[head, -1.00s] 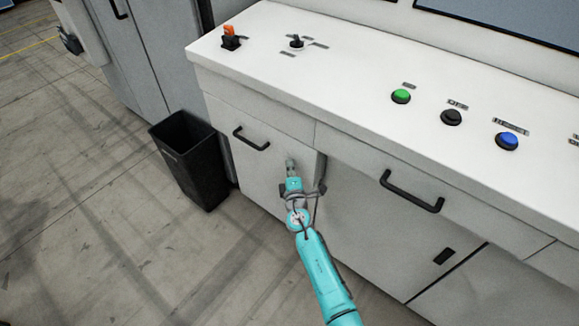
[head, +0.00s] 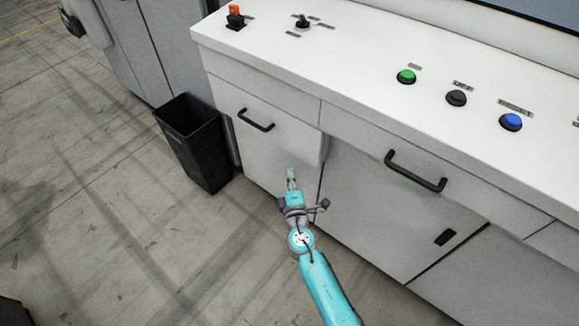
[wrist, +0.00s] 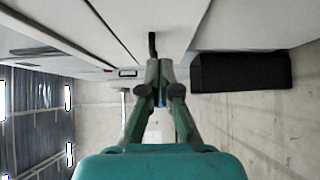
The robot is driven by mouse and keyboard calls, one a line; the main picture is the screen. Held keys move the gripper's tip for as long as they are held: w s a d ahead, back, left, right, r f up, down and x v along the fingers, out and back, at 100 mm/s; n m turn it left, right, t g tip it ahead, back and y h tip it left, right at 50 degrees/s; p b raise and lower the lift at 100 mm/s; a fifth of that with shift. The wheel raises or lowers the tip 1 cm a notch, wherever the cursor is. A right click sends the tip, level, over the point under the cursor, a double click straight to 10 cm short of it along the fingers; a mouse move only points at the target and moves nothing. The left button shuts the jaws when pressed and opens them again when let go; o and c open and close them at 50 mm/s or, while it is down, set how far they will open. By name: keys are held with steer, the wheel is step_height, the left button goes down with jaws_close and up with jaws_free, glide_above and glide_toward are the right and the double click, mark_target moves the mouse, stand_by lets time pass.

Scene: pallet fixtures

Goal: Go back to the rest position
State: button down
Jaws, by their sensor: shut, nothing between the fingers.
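My gripper (head: 291,173) is shut and empty in the head view, in front of the white cabinet (head: 372,208) and below the left drawer. My teal arm reaches up to it from the bottom of the picture. In the wrist view my gripper (wrist: 164,64) shows its two fingers drawn together at the tips, with nothing seen between them. The left drawer (head: 262,112) has a black handle (head: 257,121) and stands out a little from the cabinet front.
A black bin (head: 195,150) stands on the floor left of the cabinet. The white worktop (head: 350,75) carries an orange switch (head: 235,12), a toggle (head: 302,21), and green (head: 406,76), black (head: 456,97) and blue (head: 511,121) buttons.

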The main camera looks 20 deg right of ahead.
steer(key=shift+s+a, duration=0.1)
steer(key=shift+s, duration=0.3)
steer(key=s+d+f+m+g+y, duration=0.1)
steer(key=s+f+m, duration=0.2)
steer(key=s, duration=1.1)
steer(key=s+d+f+m+g+y, duration=0.1)
steer(key=s+f+m+g+y, duration=0.15)
steer(key=s, duration=1.15)
steer(key=s+r+m, duration=1)
steer(key=s+r, duration=0.7)
steer(key=s, duration=0.4)
steer(key=shift+s+d+m+h, duration=0.3)
steer(key=shift+d+m+h, duration=0.05)
steer(key=shift+d, duration=0.1)
steer(key=shift+d+r+t, duration=0.1)
steer(key=shift+t, duration=0.15)
